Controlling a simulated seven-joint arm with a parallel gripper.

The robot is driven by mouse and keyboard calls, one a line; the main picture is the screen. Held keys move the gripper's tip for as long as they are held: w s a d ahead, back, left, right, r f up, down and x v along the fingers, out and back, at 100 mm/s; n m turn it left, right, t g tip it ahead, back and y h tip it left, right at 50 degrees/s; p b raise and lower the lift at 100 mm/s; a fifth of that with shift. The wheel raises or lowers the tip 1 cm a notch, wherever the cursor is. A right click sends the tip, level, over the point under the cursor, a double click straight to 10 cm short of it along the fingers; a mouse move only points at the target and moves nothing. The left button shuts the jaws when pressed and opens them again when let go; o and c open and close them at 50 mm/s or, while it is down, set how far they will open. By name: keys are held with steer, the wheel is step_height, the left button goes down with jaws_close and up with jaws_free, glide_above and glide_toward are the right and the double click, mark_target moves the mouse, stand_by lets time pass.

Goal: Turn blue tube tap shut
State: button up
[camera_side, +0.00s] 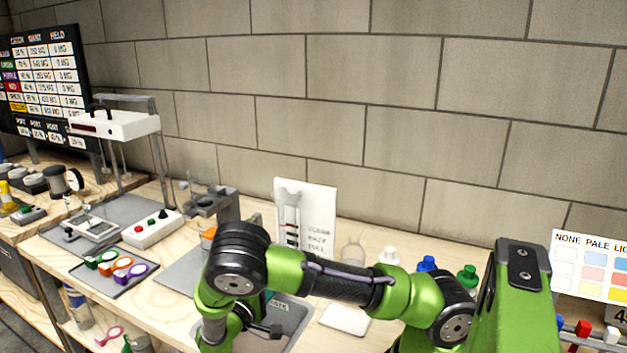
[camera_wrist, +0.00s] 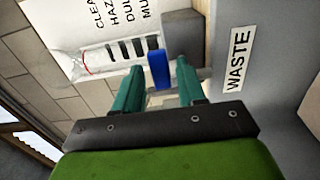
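The blue tap (camera_wrist: 158,71) shows in the wrist view as a small blue bar beside a grey block, near the end of a clear tube (camera_wrist: 95,60). The tube also shows upright in the side view (camera_side: 289,212), before a white card with dark stripes; its lower end and the tap are hidden there by my arm. My gripper (camera_wrist: 160,78) has two teal fingers, apart, one on each side of the tap. Gaps show between the tap and both fingers; I cannot tell how deep the tap sits between them.
A grey surface with a WASTE label (camera_wrist: 237,60) lies close to my right finger. In the side view, a glass beaker (camera_side: 352,252) and bottles with white, blue and green (camera_side: 467,278) caps stand right of the tube. A tray (camera_side: 112,275) with coloured rings is at left.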

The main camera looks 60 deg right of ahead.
steer(key=shift+o, duration=0.4)
steer(key=a, duration=1.2)
steer(key=shift+w, duration=0.15)
steer(key=shift+r, duration=0.1)
